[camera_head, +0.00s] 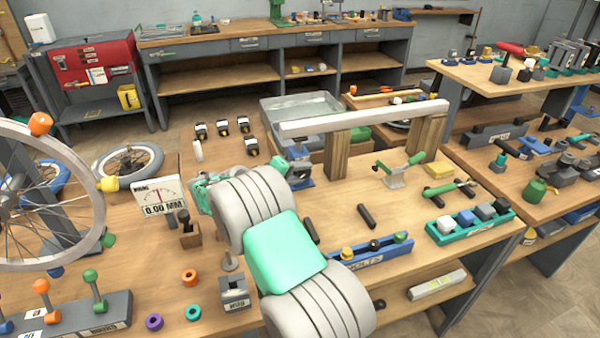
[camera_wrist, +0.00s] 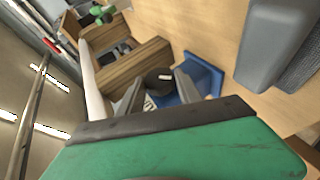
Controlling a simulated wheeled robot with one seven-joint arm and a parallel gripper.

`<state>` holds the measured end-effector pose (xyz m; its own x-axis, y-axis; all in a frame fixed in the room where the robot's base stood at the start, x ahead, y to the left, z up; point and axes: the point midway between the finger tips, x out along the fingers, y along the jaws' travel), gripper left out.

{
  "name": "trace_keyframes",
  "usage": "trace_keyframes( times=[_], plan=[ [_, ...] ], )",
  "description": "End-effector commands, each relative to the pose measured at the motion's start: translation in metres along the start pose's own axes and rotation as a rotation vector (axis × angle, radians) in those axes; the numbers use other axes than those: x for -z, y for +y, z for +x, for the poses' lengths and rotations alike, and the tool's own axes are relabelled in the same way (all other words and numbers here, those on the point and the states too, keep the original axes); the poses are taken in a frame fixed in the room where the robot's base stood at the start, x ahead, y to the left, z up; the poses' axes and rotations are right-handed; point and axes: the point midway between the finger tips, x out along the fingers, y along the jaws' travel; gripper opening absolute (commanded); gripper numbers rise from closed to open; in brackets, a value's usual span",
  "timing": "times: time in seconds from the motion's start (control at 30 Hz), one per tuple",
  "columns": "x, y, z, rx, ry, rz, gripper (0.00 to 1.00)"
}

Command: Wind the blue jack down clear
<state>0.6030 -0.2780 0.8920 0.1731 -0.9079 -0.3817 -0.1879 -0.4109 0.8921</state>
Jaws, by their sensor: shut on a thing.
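The blue jack (camera_head: 301,178) stands on the bench under the left end of a pale beam (camera_head: 365,118), beside a wooden block (camera_head: 337,158). Its blue base also shows in the wrist view (camera_wrist: 207,75). My gripper (camera_wrist: 160,88) has its two grey fingers shut on a dark knob-like part of the jack (camera_wrist: 152,76). The fingers partly hide that part. I cannot tell whether the jack's top touches the beam.
A second wooden block (camera_head: 427,143) supports the beam's right part. A gauge sign (camera_head: 160,196) reads 0.00 MM. A green toggle clamp (camera_head: 398,172), a blue bolt rack (camera_head: 365,253) and a teal tray (camera_head: 470,228) stand to the right.

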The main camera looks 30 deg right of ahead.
Motion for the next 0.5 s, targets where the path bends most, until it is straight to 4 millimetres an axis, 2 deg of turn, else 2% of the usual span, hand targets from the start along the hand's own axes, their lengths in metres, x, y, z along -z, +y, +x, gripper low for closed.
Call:
trace_keyframes(
  times=[0.5],
  plan=[
    [0.0018, 0.0011, -0.001, -0.054, 0.008, -0.017, 0.01]
  ],
)
